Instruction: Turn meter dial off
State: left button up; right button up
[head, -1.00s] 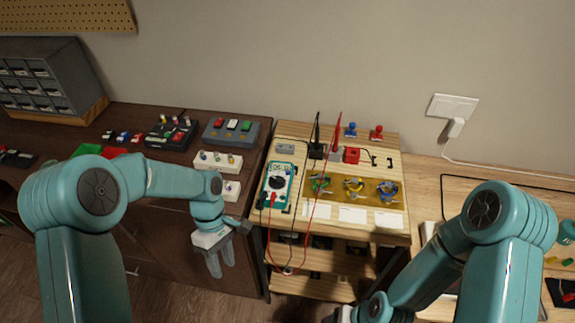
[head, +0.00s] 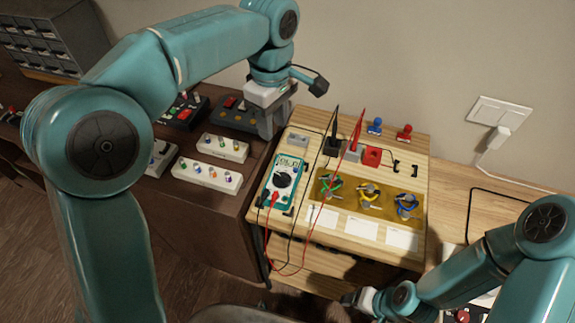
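The teal multimeter (head: 281,184) lies on the light wooden table. Its round black dial (head: 283,180) sits below a small lit display (head: 291,163); the digits and the dial's setting are too small to read. Red and black leads run from its lower end. My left gripper (head: 268,128) points down above and to the upper left of the meter, near the gap between the dark bench and the table, and does not touch the meter. I cannot tell how far its fingers are apart. My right gripper (head: 352,298) is low at the table's front, mostly hidden and small.
Black and red probes (head: 357,130) stand upright in holders behind the meter. A yellow tray (head: 345,205) with several coiled cables lies right of it, with white cards in front. White strips with knobs (head: 206,174) and pedal boxes (head: 180,110) stand on the dark bench.

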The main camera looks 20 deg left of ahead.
aim_at(281, 176)
pick_arm(q)
jog(key=f, duration=0.5)
jog(key=d+f, duration=0.1)
jog(key=f, duration=0.8)
jog(key=shift+s+d+f, duration=0.2)
jog(key=shift+s+f, duration=0.15)
jog(key=shift+s, duration=0.05)
jog(key=shift+d+f, duration=0.1)
jog(key=shift+f, duration=0.35)
grip_shut()
